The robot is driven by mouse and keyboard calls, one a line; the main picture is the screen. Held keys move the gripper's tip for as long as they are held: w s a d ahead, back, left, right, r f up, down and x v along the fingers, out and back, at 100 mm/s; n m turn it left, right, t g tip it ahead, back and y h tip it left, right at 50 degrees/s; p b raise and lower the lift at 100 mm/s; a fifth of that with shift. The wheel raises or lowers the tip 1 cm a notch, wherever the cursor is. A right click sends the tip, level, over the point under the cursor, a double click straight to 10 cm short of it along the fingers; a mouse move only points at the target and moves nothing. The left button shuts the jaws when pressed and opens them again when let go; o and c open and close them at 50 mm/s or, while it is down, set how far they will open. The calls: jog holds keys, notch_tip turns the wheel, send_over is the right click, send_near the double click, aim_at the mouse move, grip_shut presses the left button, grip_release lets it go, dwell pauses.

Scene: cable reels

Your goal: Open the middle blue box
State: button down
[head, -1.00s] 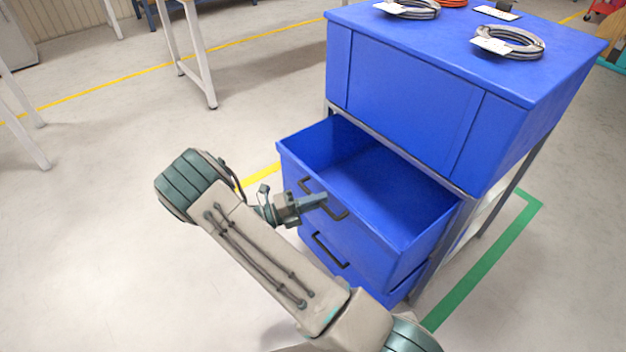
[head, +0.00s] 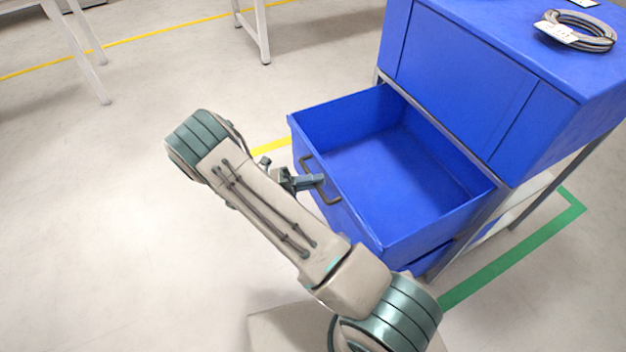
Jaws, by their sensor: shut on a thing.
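The middle blue box (head: 355,215) is a drawer in a blue cabinet, pulled well out, with its empty inside in view. Its black handle (head: 323,186) is on the front face. My gripper (head: 316,181) is shut on this handle, at the left of the drawer front. My own arm link hides part of the drawer's lower front.
The upper blue section (head: 460,75) is closed, with a coiled cable (head: 580,30) and a white label on its top. Another blue drawer (head: 432,262) sits below. Green tape (head: 520,250) marks the floor at right.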

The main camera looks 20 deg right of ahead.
jog(key=c, duration=1.5)
grip_release()
jog(key=shift+o, duration=0.2)
jog(key=shift+a, duration=0.1)
jog(key=v, duration=1.3)
jog(key=shift+a+f, duration=0.2)
jog(key=shift+a, duration=0.1)
jog(key=shift+w+r, duration=0.1)
jog(key=s+d+r+m+g+y+p, duration=0.1)
jog(key=s+d+r+m+y+p, duration=0.25)
jog(key=r, duration=0.55)
jog(key=d+r+m+y+p, duration=0.3)
jog(key=r+m+y, duration=0.1)
jog(key=r+m, duration=0.35)
jog(key=s+d+r+m+g+y+p, duration=0.1)
jog(key=s+d+r+m+y+p, duration=0.2)
jog(key=r, duration=0.7)
jog(key=s+d+r+m+t+y+p, duration=0.2)
jog(key=s+r+m+t+y+p, duration=0.2)
jog(key=r+m, duration=0.5)
jog(key=s+d+r+m+t+y+p, duration=0.2)
jog(key=s+r+m+t+y+p, duration=0.2)
jog(key=s+r+m, duration=0.4)
jog(key=shift+s+r+m+t+y+p, duration=0.3)
jog(key=shift+r+m+y+p, duration=0.25)
jog(key=shift+m+p, duration=0.5)
